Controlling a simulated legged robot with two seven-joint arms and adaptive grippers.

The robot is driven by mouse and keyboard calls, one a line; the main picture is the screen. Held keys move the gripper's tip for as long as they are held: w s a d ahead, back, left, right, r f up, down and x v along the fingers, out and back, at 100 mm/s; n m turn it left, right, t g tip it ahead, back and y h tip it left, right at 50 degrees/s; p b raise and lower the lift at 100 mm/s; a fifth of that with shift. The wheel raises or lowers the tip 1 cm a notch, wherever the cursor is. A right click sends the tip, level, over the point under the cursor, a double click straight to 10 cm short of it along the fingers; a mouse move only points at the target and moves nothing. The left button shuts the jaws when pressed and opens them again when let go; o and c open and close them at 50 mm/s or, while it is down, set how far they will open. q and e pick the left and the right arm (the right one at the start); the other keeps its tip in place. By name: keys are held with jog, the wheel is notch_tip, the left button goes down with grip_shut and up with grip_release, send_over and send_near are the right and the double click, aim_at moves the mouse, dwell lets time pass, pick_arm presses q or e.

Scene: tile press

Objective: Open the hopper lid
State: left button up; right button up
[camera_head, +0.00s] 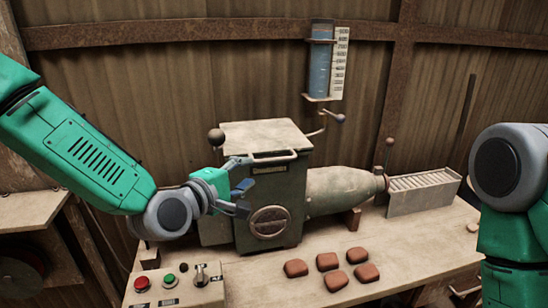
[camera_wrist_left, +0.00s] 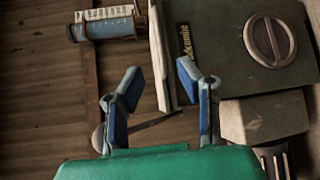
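The hopper lid (camera_head: 262,134) is a pale, worn plate lying shut on top of the green press box (camera_head: 282,190). A bar handle (camera_head: 275,158) runs along its front edge. My left gripper (camera_head: 245,198) is open and empty, in front of the box's left part and below the handle, apart from it. In the left wrist view, the two blue-padded fingers (camera_wrist_left: 158,95) stand wide apart with nothing between them. The lid (camera_wrist_left: 160,55) shows there edge-on beyond the fingers. Of my right arm, mainly the elbow shows; dark parts at the bottom edge may be its gripper.
A round knob (camera_head: 270,221) is on the box front. A control panel (camera_head: 172,289) with buttons stands front left. Several clay-red tiles (camera_head: 327,262) lie on the bench. A barrel (camera_head: 340,188) and a slatted tray (camera_head: 424,190) extend right. A blue gauge tube (camera_head: 320,68) hangs behind.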

aim_at(274, 161)
pick_arm(q)
jog(key=x, duration=0.3)
jog(key=d+x, duration=0.1)
jog(key=x, duration=0.3)
jog(key=p+x, duration=0.1)
jog(key=x, duration=0.2)
jog(key=shift+d, duration=0.35)
jog(key=shift+w+a+f, duration=0.1)
jog(key=shift+w+f, duration=0.05)
jog(key=shift+w, duration=0.35)
jog(key=shift+a, duration=0.35)
jog(key=shift+d, duration=0.2)
grip_shut()
jog(key=shift+d, duration=0.15)
